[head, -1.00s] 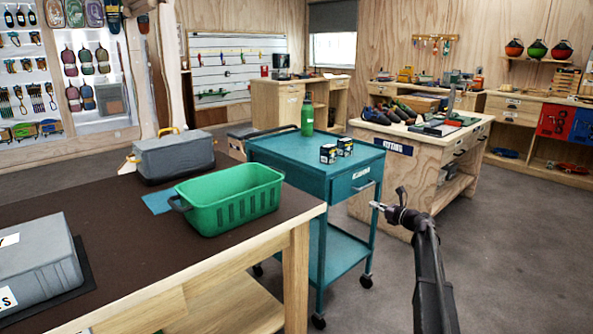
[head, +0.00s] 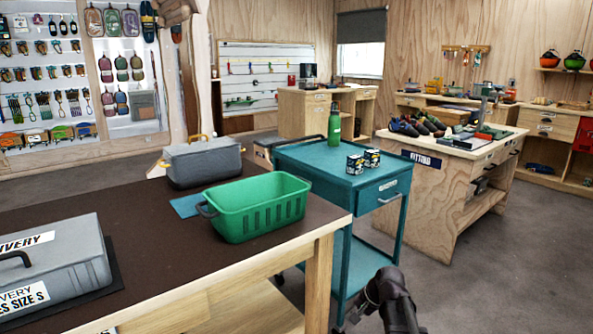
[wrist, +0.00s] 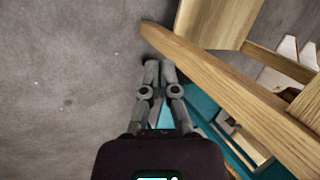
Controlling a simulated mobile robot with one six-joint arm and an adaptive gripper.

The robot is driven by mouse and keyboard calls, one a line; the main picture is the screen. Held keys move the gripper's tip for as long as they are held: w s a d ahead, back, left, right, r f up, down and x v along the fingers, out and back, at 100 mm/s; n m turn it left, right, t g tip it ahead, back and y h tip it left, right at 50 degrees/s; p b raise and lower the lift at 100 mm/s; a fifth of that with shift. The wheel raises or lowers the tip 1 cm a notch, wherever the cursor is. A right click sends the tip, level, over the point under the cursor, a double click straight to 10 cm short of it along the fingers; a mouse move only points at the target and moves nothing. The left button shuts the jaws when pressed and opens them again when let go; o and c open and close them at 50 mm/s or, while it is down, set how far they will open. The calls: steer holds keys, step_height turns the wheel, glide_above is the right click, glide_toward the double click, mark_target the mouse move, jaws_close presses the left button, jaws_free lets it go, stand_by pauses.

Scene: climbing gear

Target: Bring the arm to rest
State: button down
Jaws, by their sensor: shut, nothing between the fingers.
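My gripper (wrist: 158,68) is in the wrist view, its two fingers together with nothing between them. It points down over the grey floor. Parts of the teal cart (wrist: 203,104) show behind and beside the fingers, and a pale wooden beam (wrist: 225,75) runs close on their right. In the head view my dark arm is folded low at the bottom, in front of the teal cart (head: 300,158). The fingertips are hard to make out there.
A brown-topped bench (head: 140,240) at the left carries a green basket (head: 262,212) and grey cases (head: 50,268). A green bottle (head: 334,127) and small boxes (head: 372,157) stand on the cart. Floor (head: 480,262) at right is open.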

steer(key=s+f+n+g+h, duration=0.2)
steer(key=s+n+h, duration=0.4)
steer(key=s, duration=0.7)
step_height(320, 180, up, 34)
steer(key=n+y+p, duration=0.1)
steer(key=p, duration=3.3)
steer(key=shift+d, duration=0.4)
steer(key=shift+r, duration=0.1)
